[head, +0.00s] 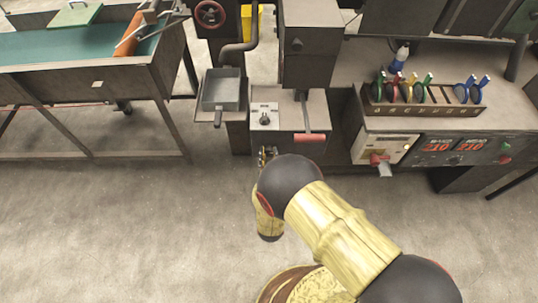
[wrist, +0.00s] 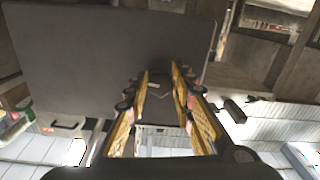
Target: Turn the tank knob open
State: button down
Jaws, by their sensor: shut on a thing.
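My gripper (head: 266,156) is low in front of a dark box (head: 290,146) with a beige top, near its lower left edge. In the wrist view, the yellow fingers of my gripper (wrist: 161,74) reach up in front of a large dark flat panel (wrist: 85,55). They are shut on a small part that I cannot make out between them. A round dark knob (head: 265,118) on a white plate shows on top of the box, above and apart from my gripper. I cannot tell which knob is the tank's.
A red-handled lever (head: 310,138) stands at the box's right. A grey tray (head: 221,92) and a red handwheel (head: 210,14) are to the left. A control panel (head: 462,148) with red digits is at the right. The floor (head: 120,220) in front is clear.

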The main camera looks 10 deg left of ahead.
jog(key=shift+n, duration=0.8)
jog(key=c, duration=1.5)
grip_release()
jog(key=shift+s, duration=0.15)
jog(key=v, duration=1.1)
jog(key=shift+s+d, duration=0.25)
jog(key=shift+s, duration=0.1)
